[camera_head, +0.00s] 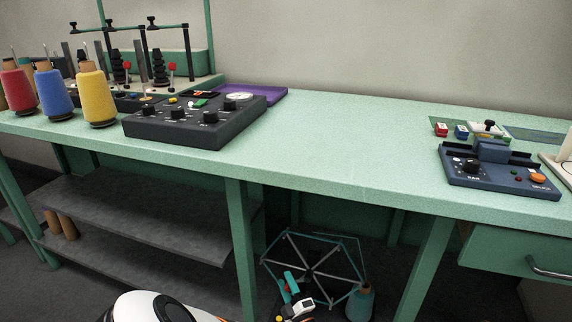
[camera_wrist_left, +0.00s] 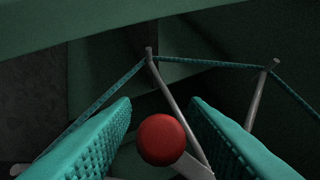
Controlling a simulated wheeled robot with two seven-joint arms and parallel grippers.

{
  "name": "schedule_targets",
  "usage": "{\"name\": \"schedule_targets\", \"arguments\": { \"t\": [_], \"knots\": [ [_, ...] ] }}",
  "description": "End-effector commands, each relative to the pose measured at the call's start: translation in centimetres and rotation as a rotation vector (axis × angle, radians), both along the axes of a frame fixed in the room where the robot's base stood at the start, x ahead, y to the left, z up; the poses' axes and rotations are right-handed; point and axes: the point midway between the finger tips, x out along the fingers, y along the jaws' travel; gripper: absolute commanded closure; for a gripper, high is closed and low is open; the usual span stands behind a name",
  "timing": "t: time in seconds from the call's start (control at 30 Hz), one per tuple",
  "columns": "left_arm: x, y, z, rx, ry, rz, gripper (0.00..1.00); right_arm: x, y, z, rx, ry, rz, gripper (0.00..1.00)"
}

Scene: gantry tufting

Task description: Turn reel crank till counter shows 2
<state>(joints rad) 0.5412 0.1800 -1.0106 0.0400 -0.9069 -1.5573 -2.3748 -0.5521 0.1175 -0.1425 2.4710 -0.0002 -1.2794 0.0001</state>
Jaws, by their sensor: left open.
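The reel (camera_head: 312,268) stands on the floor under the bench, with grey spokes and teal yarn strung around its arm tips. In the left wrist view, grey reel arms (camera_wrist_left: 180,108) and yarn show beyond my fingers. A round red knob (camera_wrist_left: 161,140), apparently the crank's handle, lies between the two teal finger pads. My left gripper (camera_head: 288,290) is at the reel's near left side. It is open, its fingers (camera_wrist_left: 160,106) on either side of the knob, with a gap visible on both sides. I cannot make out a counter reading. My right gripper is out of view.
The green bench (camera_head: 340,165) is overhead, its legs (camera_head: 240,245) left and right of the reel. A teal yarn cone (camera_head: 360,303) stands right beside the reel. Grey shelves (camera_head: 140,225) lie left and a drawer (camera_head: 515,250) right. A black control box (camera_head: 195,122) sits on top.

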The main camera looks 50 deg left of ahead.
Motion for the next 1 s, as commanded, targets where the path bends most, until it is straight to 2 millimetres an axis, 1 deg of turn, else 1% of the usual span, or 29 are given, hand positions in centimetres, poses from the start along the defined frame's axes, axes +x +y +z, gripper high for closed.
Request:
{"name": "schedule_targets", "arguments": {
  "t": [0.23, 0.4, 0.5, 0.6, 0.7, 1.0],
  "knots": [
    [-1.1, -4.5, -1.5, -0.005, 0.002, -0.003, 0.59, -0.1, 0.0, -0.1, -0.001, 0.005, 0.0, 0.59],
    [-1.9, -7.7, -2.6, -0.003, 0.002, -0.001, 0.59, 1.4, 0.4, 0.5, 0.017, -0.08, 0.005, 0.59],
    [-2.2, -9.2, -3.0, -0.002, 0.002, -0.001, 0.59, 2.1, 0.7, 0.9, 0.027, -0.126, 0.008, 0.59],
    [-2.4, -10.1, -3.2, -0.001, 0.001, 0.0, 0.59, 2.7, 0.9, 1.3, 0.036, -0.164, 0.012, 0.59],
    [-2.6, -10.5, -3.3, 0.0, 0.001, 0.0, 0.59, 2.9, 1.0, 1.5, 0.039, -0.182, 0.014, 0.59],
    [-2.6, -10.6, -3.3, 0.0, 0.001, 0.0, 0.59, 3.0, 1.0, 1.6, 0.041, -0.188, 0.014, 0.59]
  ]
}}
